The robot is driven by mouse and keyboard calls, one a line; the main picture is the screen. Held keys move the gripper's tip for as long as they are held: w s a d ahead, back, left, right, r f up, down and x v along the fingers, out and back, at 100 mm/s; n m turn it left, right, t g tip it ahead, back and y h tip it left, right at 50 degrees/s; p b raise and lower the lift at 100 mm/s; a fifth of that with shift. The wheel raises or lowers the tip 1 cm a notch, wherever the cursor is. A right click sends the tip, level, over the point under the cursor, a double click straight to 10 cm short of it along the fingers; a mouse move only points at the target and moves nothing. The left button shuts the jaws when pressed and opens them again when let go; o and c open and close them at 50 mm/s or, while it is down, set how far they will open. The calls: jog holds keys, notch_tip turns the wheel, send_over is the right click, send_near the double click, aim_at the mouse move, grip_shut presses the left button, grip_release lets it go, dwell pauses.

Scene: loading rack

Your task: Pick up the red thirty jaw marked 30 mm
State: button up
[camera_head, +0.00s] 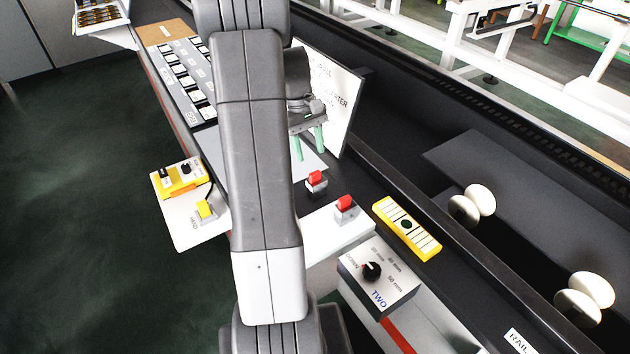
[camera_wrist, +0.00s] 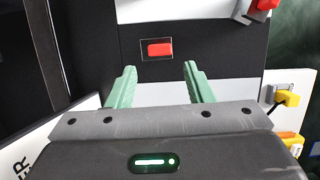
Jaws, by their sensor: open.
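In the wrist view a small red block (camera_wrist: 160,49) lies within a thin pale outline on a dark surface, just beyond my fingertips. No 30 mm mark is readable on it. The head view shows two red-topped grey blocks, one nearer my gripper (camera_head: 316,180) and one farther toward the dial box (camera_head: 345,204). I cannot tell for certain which is the thirty jaw. My gripper (camera_head: 309,143) has two green fingers, spread apart and empty, above the bench by the signboard. Its fingers also show in the wrist view (camera_wrist: 158,76), with the red block between their lines and apart from them.
A white signboard (camera_head: 332,95) stands close beside my gripper. A dial box marked TWO (camera_head: 378,275) and a yellow slotted block (camera_head: 406,228) are nearer the front. A yellow control box (camera_head: 183,177) is at left. A dark rail (camera_head: 430,235) runs along the right.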

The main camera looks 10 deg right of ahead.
aim_at(314, 172)
jog(key=b+x, duration=0.4)
jog(key=x, duration=0.2)
jog(key=shift+s+d+f, duration=0.1)
jog(key=shift+f, duration=0.2)
jog(key=shift+c, duration=0.4)
jog(key=c, duration=0.9)
notch_tip(314, 172, up, 10)
jog(key=p, duration=0.8)
